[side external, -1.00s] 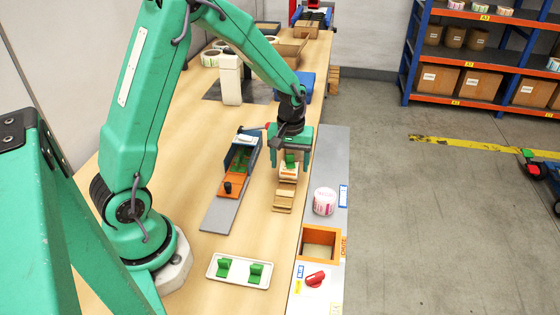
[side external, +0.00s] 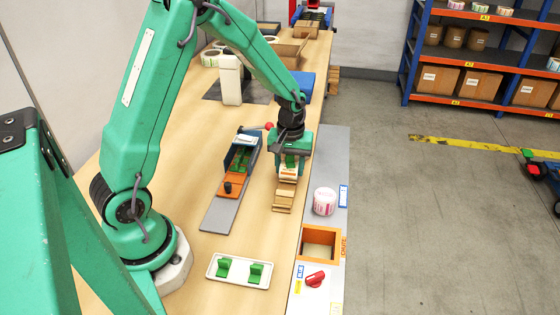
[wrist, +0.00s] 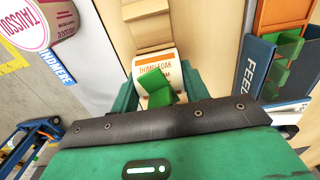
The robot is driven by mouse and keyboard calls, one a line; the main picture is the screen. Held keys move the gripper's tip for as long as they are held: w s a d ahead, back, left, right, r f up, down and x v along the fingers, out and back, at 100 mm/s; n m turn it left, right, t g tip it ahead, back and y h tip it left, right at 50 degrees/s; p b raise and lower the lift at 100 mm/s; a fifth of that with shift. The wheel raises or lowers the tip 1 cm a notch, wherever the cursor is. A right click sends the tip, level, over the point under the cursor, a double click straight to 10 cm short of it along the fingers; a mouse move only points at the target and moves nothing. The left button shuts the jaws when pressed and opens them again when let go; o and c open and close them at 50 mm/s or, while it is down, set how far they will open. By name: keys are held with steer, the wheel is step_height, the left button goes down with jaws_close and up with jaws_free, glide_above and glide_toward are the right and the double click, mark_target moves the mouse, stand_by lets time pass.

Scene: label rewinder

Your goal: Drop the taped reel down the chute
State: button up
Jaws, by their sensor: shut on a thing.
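A white label reel (side external: 288,174) with orange print sits at the top end of a stepped wooden rack (side external: 283,199). A green piece (wrist: 158,90) lies on the reel in the wrist view. My gripper (side external: 290,168) points down with a finger on each side of the reel and is shut on it. The reel (wrist: 150,66) still appears at the rack, and I cannot tell whether it is lifted. The chute (side external: 319,243) is an open orange-framed square nearer the camera, to the right of and below the gripper in the side view.
A red knob (side external: 315,279) is in front of the chute. A white tray (side external: 239,270) holds green pieces. A blue and orange feeder (side external: 240,165) stands left of the rack.

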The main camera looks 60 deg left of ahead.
steer(key=shift+r, duration=0.15)
steer(key=shift+r, duration=3.4)
steer(key=s+d, duration=0.1)
steer(key=d, duration=0.9)
steer(key=shift+s+d, duration=0.4)
steer(key=s+d, duration=0.4)
steer(key=d, duration=0.5)
steer(key=shift+s+d+f, duration=0.15)
steer(key=shift+s+d, duration=0.05)
steer(key=shift+s, duration=0.1)
steer(key=shift+s+d, duration=0.35)
steer(key=shift+d, duration=0.15)
steer(key=shift+f, duration=0.2)
steer(key=shift+f, duration=2.55)
